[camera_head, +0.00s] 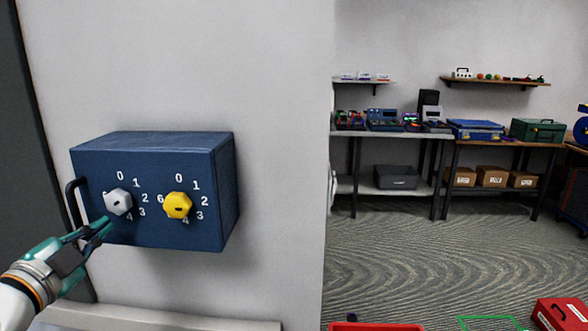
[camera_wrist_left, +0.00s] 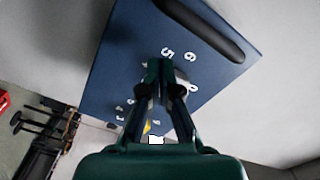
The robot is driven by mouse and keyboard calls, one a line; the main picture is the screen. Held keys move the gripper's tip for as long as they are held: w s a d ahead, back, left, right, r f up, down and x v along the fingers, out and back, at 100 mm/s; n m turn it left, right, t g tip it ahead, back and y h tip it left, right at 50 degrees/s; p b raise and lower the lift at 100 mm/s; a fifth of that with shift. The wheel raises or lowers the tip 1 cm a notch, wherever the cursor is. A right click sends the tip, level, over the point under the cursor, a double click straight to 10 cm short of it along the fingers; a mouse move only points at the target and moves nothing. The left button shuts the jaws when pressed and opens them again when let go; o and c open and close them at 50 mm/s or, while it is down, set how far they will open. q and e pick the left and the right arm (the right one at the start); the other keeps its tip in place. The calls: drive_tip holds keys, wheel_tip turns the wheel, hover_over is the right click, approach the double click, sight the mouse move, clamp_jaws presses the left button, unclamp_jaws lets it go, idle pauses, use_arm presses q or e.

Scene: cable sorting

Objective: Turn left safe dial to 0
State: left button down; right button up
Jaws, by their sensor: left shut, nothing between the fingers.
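A blue safe (camera_head: 150,236) is fixed to the grey wall, with two dials on its front. The left dial (camera_head: 118,202) is a light grey hexagonal knob ringed by white numbers, with 0 at the top. The right dial (camera_head: 177,205) is yellow, also with 0 at the top of its ring. My left gripper (camera_head: 104,227) is shut and empty, just below and left of the grey dial; I cannot tell whether it touches it. In the left wrist view the shut fingers (camera_wrist_left: 159,66) point at the safe front (camera_wrist_left: 125,70) and hide most of the grey dial. My right gripper is not in view.
A black handle (camera_head: 74,205) sticks out at the safe's left edge, close to my left gripper. To the right, beyond the wall's edge, are workbenches with a blue case (camera_head: 476,129) and cardboard boxes (camera_head: 492,177) on a lower shelf. A red tray (camera_head: 375,327) is at the bottom.

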use_arm(q)
drive_tip(key=s+p, duration=0.1)
drive_tip(key=s, duration=0.4)
drive_tip(key=shift+a, duration=0.15)
